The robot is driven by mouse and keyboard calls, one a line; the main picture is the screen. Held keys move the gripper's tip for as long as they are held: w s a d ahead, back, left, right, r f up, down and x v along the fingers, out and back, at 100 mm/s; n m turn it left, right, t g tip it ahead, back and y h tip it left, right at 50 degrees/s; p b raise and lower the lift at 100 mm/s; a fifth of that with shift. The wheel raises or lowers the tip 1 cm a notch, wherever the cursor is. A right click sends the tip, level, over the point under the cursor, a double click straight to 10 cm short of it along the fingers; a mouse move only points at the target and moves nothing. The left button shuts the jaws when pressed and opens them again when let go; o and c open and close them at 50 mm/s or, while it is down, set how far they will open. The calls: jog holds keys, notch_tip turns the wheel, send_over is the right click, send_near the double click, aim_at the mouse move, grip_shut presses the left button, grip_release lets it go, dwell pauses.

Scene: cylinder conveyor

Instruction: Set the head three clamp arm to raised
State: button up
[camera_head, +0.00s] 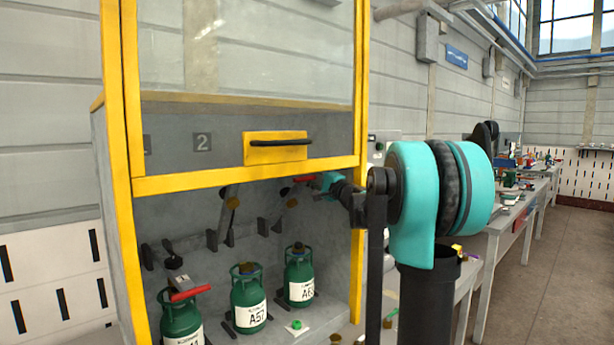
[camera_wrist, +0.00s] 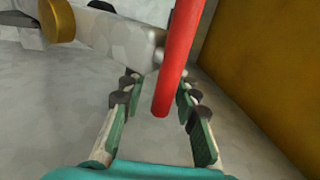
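The third clamp arm (camera_head: 290,196) is at the right of the row, tilted up and clear of the green cylinder (camera_head: 299,277) below it. Its red handle (camera_head: 304,180) points toward my gripper (camera_head: 325,183). In the wrist view the red handle (camera_wrist: 178,60) runs between my two fingers (camera_wrist: 155,98), nearer the right one. The fingers stand apart with a gap on the left; contact on the right is unclear. A grey link and a brass-coloured pad (camera_wrist: 58,20) show at upper left.
The second clamp arm (camera_head: 230,203) is also up, above a middle cylinder (camera_head: 248,299). The left clamp's red handle (camera_head: 190,293) is low over the left cylinder (camera_head: 180,320). The yellow-framed guard (camera_head: 275,148) is above. A yellow post (camera_wrist: 250,70) is close on my right.

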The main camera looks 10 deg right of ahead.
jog(key=shift+c, duration=0.6)
grip_shut()
jog(key=w+a+r, duration=0.3)
jog(key=w+r, duration=0.1)
jog(key=w, duration=0.1)
jog(key=shift+a, duration=0.3)
